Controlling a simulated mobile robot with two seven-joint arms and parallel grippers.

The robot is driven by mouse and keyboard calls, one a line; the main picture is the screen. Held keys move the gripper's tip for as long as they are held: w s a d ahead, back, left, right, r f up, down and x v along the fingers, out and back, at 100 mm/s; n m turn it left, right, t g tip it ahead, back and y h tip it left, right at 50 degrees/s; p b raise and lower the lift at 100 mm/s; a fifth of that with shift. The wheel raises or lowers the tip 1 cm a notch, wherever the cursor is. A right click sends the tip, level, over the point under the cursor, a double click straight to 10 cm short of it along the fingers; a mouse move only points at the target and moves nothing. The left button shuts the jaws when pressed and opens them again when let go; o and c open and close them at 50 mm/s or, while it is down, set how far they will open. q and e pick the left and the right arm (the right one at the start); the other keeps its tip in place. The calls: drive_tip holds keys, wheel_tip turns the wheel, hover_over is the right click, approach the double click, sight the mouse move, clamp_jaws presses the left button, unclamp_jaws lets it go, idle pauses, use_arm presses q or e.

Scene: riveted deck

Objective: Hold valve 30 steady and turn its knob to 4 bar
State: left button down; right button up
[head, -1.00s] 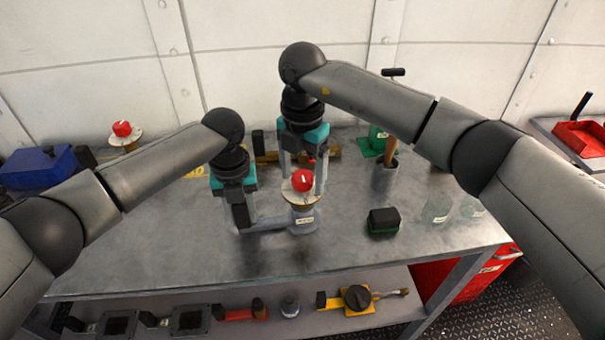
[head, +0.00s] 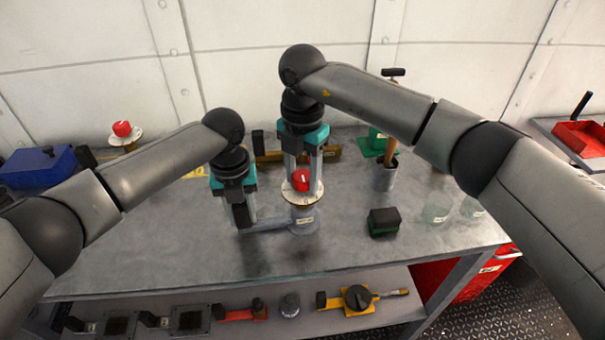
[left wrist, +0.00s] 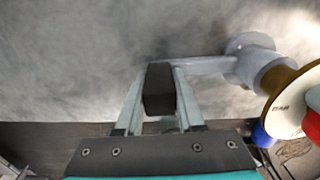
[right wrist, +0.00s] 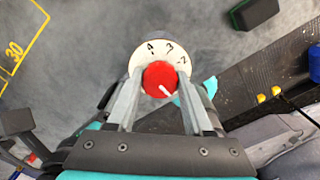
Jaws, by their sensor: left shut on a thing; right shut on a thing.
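The valve has a grey body (head: 304,222) with a white dial (head: 291,193) and a red knob (head: 301,181) on top. Its side arm ends in an upright black grip (left wrist: 159,90). My left gripper (head: 241,212) is shut on that grip. My right gripper (head: 302,176) comes from above and is shut on the red knob, which also shows in the right wrist view (right wrist: 160,78). There the dial numbers 4, 3 and 2 show along the far rim. The knob's white mark points to the lower right, away from those numbers. The rest of the scale is hidden.
A second red-knobbed valve (head: 122,130) and a blue box (head: 40,166) stand at the left. A black and green block (head: 383,222), glass jars (head: 437,208) and a tool cup (head: 384,178) stand to the right. A yellow painted 30 (right wrist: 14,53) marks the bench.

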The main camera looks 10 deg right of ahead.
drive_tip(key=shift+n, duration=0.4)
clamp_jaws()
drive_tip(key=n, duration=1)
drive_tip(key=shift+r+n, duration=0.1)
drive_tip(key=shift+n, duration=0.3)
drive_tip(key=n, duration=1)
drive_tip(key=shift+n, duration=0.4)
drive_tip(key=o, duration=1.3)
unclamp_jaws()
